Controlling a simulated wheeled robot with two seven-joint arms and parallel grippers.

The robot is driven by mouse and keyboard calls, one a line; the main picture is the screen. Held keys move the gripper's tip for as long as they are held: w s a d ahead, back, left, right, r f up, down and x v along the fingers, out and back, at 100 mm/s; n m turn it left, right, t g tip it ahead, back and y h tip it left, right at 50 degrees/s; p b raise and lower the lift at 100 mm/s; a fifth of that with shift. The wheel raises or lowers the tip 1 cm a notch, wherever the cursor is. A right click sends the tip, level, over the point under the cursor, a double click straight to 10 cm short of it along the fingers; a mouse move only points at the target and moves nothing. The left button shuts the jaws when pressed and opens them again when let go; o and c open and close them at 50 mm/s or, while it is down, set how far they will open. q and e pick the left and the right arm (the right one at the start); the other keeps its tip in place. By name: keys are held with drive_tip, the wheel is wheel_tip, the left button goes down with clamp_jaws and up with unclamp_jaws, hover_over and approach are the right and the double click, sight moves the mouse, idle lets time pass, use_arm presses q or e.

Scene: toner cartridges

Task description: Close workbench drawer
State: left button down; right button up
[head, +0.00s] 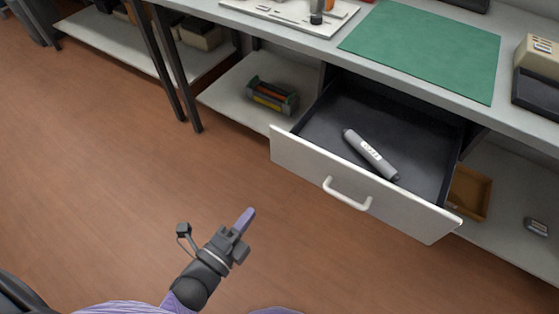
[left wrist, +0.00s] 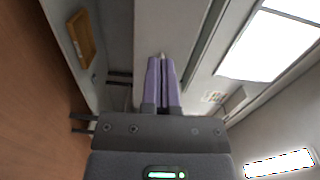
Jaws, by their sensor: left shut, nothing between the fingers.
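The workbench drawer (head: 312,156) is pulled out from under the bench in the head view. It has a white front with a pale handle (head: 347,194) and a dark inside. A grey toner cartridge (head: 370,154) lies in it at a slant. My left gripper (head: 247,217) is in front of the drawer, left of and nearer than the handle, apart from it. Its purple fingers are shut and empty, and they also show in the left wrist view (left wrist: 162,66). My right gripper is not in view.
The workbench top (head: 310,54) holds a green mat (head: 425,47), a white board with parts (head: 290,12) and a beige device (head: 538,62). A shelf below holds a small coloured item (head: 272,96). A wooden tray (head: 470,192) stands right of the drawer. The brown floor (head: 110,190) is clear.

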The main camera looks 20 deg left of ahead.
sight(292, 160)
use_arm(q)
drive_tip(key=b+x, duration=0.1)
drive_tip(key=x, duration=0.3)
drive_tip(key=b+x, duration=0.1)
drive_tip(key=x, duration=0.4)
drive_tip(key=b+x, duration=0.1)
drive_tip(key=x, duration=0.3)
drive_tip(key=shift+w+r, duration=0.15)
drive_tip(key=shift+r, duration=0.1)
drive_tip(key=shift+w+d+b, duration=0.2)
drive_tip(key=shift+w+b, duration=0.15)
drive_tip(key=shift+r, duration=0.1)
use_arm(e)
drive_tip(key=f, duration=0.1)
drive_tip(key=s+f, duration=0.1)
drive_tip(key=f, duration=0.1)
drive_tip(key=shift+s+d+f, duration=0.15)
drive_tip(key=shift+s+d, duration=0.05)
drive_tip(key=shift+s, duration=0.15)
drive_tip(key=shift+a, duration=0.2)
use_arm(q)
drive_tip(key=shift+w, duration=0.15)
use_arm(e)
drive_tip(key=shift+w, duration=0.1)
